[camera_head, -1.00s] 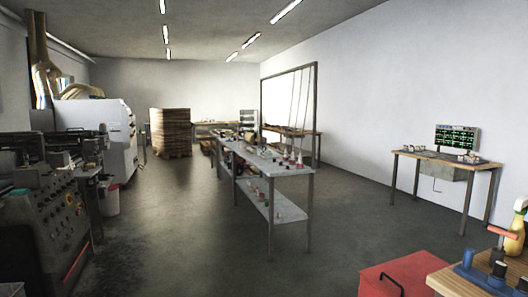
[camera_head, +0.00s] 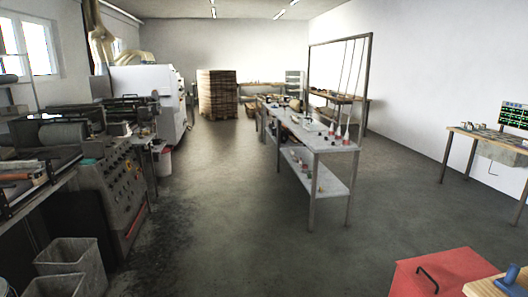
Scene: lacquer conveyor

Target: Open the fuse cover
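I cannot make out a fuse cover in the head view. A dark machine with a sloped panel of knobs and buttons (camera_head: 122,190) stands at the left. A white machine cabinet (camera_head: 150,90) stands behind it. A table at the right edge carries a dark screen with green marks (camera_head: 514,113). Neither of my grippers is in view.
A long metal table (camera_head: 325,140) with small items on two levels stands right of the middle. Grey bins (camera_head: 75,265) are at the lower left, a red box (camera_head: 440,272) at the lower right. The dark floor (camera_head: 230,220) between them is clear.

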